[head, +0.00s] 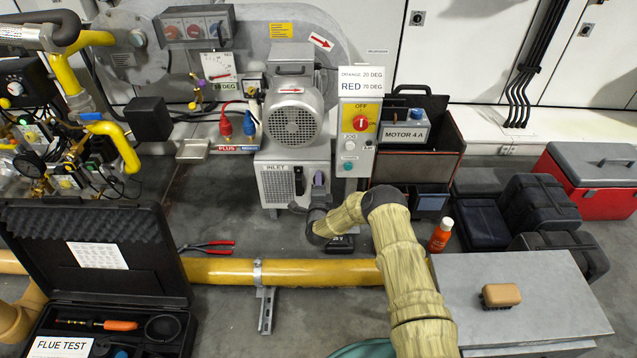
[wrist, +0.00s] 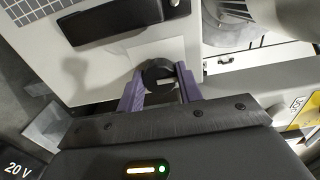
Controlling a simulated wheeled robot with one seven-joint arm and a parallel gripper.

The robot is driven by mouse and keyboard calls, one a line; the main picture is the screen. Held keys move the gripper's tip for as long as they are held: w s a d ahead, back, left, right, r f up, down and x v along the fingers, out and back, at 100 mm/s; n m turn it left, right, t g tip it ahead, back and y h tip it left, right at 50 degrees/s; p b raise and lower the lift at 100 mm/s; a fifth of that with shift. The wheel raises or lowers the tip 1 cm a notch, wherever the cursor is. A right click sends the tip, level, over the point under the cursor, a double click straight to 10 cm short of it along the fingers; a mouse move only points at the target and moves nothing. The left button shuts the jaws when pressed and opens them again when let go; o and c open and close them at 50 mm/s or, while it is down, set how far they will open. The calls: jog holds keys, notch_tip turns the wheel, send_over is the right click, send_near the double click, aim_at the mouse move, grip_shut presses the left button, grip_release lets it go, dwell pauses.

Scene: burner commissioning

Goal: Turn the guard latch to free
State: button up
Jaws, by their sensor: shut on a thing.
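The guard latch is a dark round knob (wrist: 160,77) on the light grey inlet box, close to a black handle (wrist: 125,22). My gripper (wrist: 160,85) has its two purple fingers shut on the knob, one on each side. A pale bar shows across the knob's face; I cannot tell which setting it marks. In the head view my gripper (head: 318,188) is at the right front of the inlet box (head: 270,185), and the knob is hidden there behind the fingers.
A motor (head: 292,120) sits above the box. A control panel with a red switch (head: 361,124) stands right of it. A yellow pipe (head: 218,271) crosses the floor in front, with red pliers (head: 207,246) behind it. An orange bottle (head: 440,236) stands right of my arm.

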jog(key=shift+d, duration=0.1)
dwell(0.3)
jog(key=o, duration=1)
jog(key=shift+f, duration=0.1)
jog(key=s+p, duration=0.7)
jog(key=s, duration=1)
jog(key=shift+s, duration=0.2)
